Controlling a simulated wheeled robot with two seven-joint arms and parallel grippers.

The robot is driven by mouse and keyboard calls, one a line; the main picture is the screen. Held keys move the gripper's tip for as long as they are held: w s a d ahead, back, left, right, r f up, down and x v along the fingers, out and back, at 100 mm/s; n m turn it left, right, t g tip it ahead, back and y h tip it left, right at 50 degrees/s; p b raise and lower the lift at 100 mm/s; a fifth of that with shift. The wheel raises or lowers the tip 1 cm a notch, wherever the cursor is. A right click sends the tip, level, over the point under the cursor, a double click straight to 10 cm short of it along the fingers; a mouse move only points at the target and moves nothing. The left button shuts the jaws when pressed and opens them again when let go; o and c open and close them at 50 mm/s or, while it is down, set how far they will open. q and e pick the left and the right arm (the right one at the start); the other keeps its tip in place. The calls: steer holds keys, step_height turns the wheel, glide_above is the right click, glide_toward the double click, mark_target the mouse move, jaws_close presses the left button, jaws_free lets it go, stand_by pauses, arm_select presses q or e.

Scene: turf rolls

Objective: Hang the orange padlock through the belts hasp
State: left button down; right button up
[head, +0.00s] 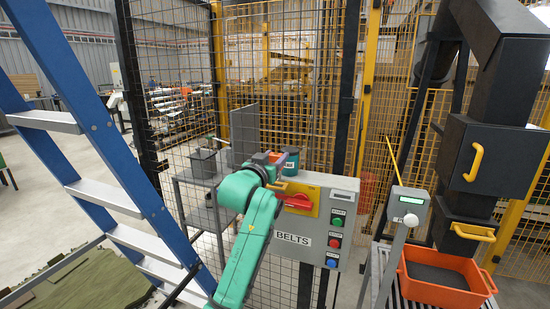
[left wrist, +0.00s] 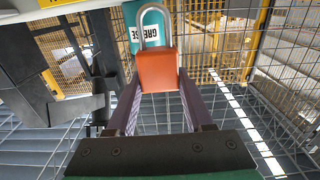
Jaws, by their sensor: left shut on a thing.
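My left gripper (head: 269,159) is raised at the left edge of the grey BELTS control box (head: 318,236). It is shut on the orange padlock (left wrist: 157,70), which stands between the fingertips in the left wrist view with its grey shackle (left wrist: 152,22) pointing away from the palm. In the head view the padlock is small and mostly hidden by the gripper. The box carries a red switch handle (head: 296,202) on a yellow plate (head: 304,190). The hasp opening cannot be made out; the padlock looks apart from the box. My right gripper is not in view.
A teal grease can (head: 291,160) stands behind the gripper. Wire mesh fencing (head: 180,110) rises behind the box. A blue ladder (head: 95,135) stands left, an orange crate (head: 440,293) lower right. A grey post with a small display (head: 408,207) stands right of the box.

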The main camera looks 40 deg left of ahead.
arm_select(q)
steer(key=shift+p, duration=0.35)
stand_by(0.4)
steer(key=shift+f+b, duration=1.85)
steer(key=shift+f, duration=0.75)
steer(key=shift+c, duration=1)
jaws_free()
steer(key=shift+r, duration=0.1)
